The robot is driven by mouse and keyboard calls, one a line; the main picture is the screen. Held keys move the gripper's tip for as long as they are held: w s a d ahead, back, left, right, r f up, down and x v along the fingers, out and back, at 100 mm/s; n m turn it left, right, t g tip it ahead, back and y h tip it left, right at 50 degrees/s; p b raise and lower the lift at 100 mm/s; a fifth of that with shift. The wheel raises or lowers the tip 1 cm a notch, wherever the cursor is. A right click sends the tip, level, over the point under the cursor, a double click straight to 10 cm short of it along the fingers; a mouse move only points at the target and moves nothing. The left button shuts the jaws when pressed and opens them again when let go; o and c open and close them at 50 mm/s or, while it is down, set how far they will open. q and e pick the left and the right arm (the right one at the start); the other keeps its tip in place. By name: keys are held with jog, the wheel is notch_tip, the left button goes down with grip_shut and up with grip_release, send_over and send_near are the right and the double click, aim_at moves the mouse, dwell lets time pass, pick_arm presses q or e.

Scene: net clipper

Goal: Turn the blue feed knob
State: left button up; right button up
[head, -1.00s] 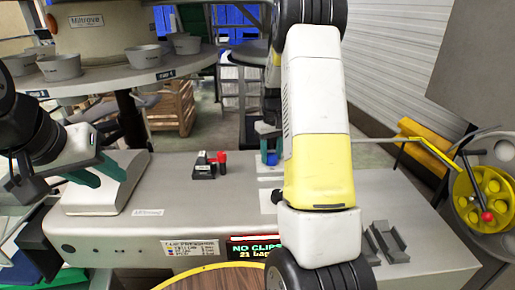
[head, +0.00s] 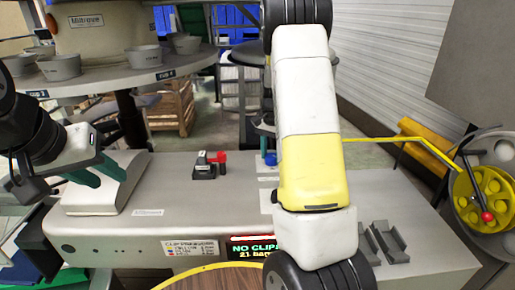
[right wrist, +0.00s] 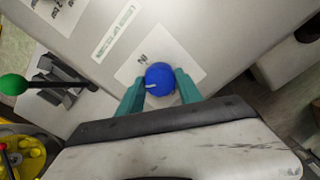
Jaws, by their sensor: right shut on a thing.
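The blue feed knob (right wrist: 160,79) is round with a pale mark on its face. It stands on the grey machine top, and in the head view it shows as a small blue knob (head: 271,159) left of my right arm. My right gripper (right wrist: 158,88) has its two teal fingers on either side of the knob and is shut on it. In the head view my right arm hides most of that gripper. My left gripper (head: 98,172) is at the left above the sloped pale housing, its teal fingers apart and empty.
A small black device with a red part (head: 209,165) sits left of the knob. Grey brackets (head: 384,241) lie right of my right arm. A yellow reel (head: 482,196) with a yellow line stands at the far right. A display (head: 252,247) is on the machine's front.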

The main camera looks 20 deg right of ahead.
aim_at(271, 155)
jog(key=m, duration=0.5)
jog(key=shift+m, duration=0.4)
jog(key=m, duration=0.5)
jog(key=shift+m, duration=0.3)
jog(key=o, duration=1.4)
jog(key=shift+c, duration=0.2)
notch_tip(271, 155, up, 8)
jog(key=shift+f, duration=0.1)
